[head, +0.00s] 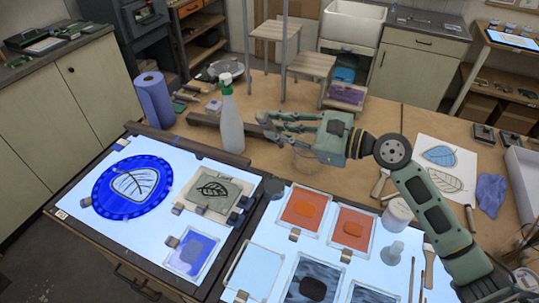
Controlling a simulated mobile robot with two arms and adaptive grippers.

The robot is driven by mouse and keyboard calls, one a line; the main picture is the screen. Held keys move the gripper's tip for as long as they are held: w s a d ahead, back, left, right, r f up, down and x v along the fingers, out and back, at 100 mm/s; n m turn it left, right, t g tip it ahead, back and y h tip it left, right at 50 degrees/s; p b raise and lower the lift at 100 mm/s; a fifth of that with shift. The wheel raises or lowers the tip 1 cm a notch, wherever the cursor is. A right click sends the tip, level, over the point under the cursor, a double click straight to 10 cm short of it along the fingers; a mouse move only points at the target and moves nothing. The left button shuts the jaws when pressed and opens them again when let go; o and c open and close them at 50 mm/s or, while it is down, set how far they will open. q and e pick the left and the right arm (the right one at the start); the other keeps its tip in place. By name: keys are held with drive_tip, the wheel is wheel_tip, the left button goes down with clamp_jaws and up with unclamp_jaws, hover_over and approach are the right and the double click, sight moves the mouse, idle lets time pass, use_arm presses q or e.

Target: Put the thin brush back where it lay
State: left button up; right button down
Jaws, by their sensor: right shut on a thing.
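My right gripper (270,127) reaches in from the right over the wooden table, just right of the white spray bottle. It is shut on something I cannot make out. The fingers and the small picture size hide it, so I cannot tell whether it is the thin brush. Two slim brushes lie side by side on the light panel at the lower right: one thinner (411,281) and one beside it (422,283). A wider, pale-handled brush (429,254) lies close by. My left gripper is not in view.
The spray bottle (231,122) stands close to the gripper, by a dark wooden bar (205,121). Painted glass panes (352,228), a white jar (398,213) and a blue disc (103,185) lie on the light panels. A purple cloth (491,192) lies at the right.

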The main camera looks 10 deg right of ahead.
drive_tip(key=shift+w+d+n+g+h, duration=0.15)
drive_tip(key=shift+n+g+h, duration=0.15)
drive_tip(key=shift+n+g, duration=0.85)
drive_tip(key=n+g+h, duration=0.2)
drive_tip(key=n+h, duration=0.1)
drive_tip(key=h, duration=0.1)
drive_tip(key=n+g+h, duration=0.3)
drive_tip(key=n+h, duration=0.1)
drive_tip(key=n+g+h, duration=0.2)
drive_tip(key=n+h, duration=0.2)
drive_tip(key=shift+f+g, duration=0.1)
drive_tip(key=shift+g, duration=0.15)
